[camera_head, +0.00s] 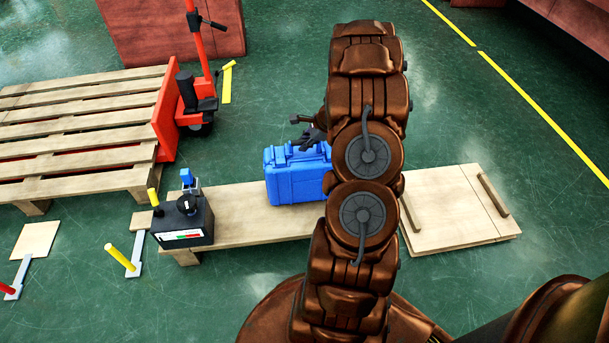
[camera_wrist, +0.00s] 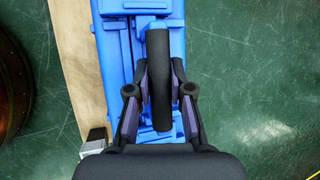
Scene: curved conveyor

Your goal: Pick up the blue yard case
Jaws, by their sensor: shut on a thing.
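The blue yard case (camera_head: 298,176) stands upright on a low wooden plank bench in the head view, its right end hidden behind my arm. In the wrist view the blue case (camera_wrist: 112,62) runs up the picture, with a thick dark handle (camera_wrist: 158,75) along its top. My gripper (camera_wrist: 158,95) has its two fingers on either side of that handle, shut on it. In the head view my gripper (camera_head: 312,138) is partly hidden at the top of the case. I see no clear gap between the case and the bench.
The bench (camera_head: 240,225) also carries a black box (camera_head: 183,220) with a dial at its left end. A wooden board (camera_head: 450,205) lies to the right. A pallet (camera_head: 75,130) and a red pallet jack (camera_head: 190,90) stand behind left. Green floor is free at the back right.

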